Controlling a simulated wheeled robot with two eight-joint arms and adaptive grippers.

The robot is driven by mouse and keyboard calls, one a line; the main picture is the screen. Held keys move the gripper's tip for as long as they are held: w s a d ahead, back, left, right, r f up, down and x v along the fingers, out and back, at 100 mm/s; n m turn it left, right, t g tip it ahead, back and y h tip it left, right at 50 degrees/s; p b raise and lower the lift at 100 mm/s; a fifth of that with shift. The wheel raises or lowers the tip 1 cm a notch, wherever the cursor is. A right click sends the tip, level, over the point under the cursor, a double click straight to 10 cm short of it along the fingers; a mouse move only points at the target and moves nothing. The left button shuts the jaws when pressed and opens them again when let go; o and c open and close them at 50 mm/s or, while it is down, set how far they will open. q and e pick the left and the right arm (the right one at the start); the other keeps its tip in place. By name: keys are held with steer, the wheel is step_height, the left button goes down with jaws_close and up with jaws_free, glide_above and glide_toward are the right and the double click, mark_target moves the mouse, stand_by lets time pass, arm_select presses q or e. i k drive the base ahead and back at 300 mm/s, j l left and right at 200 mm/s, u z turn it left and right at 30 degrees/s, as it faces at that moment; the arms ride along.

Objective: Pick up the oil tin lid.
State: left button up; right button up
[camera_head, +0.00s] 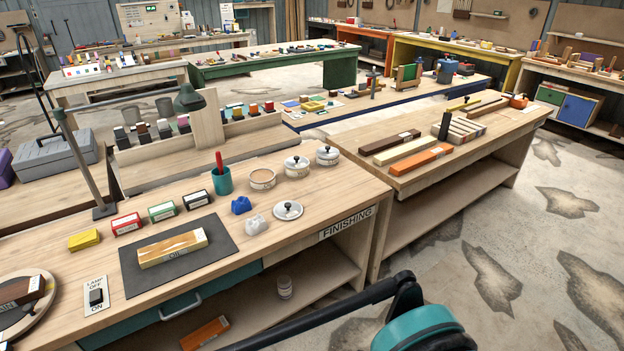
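A round pale lid with a dark knob (288,210) lies flat on the finishing bench, near its front edge. An open round tin (262,180) with no lid on it stands just behind the lid. Two similar tins with knobbed lids on, one (297,168) and another (327,157), stand to the right of the open tin. Any lettering on the tins and the loose lid is too small to read. Neither of my grippers is in view; only a dark and teal part of my arm shows at the bottom right.
The finishing bench (345,190) also holds a blue lump (241,205), a whitish lump (256,224), a teal cup (221,181) and a dark mat (217,263) with a wooden block (173,248). A second bench (430,190) adjoins at the right. Bare wood lies right of the lid.

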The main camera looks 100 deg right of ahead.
mark_target(287, 209)
steer(key=z, duration=3.2)
steer(key=i, duration=0.15)
steer(key=l+u, duration=0.05)
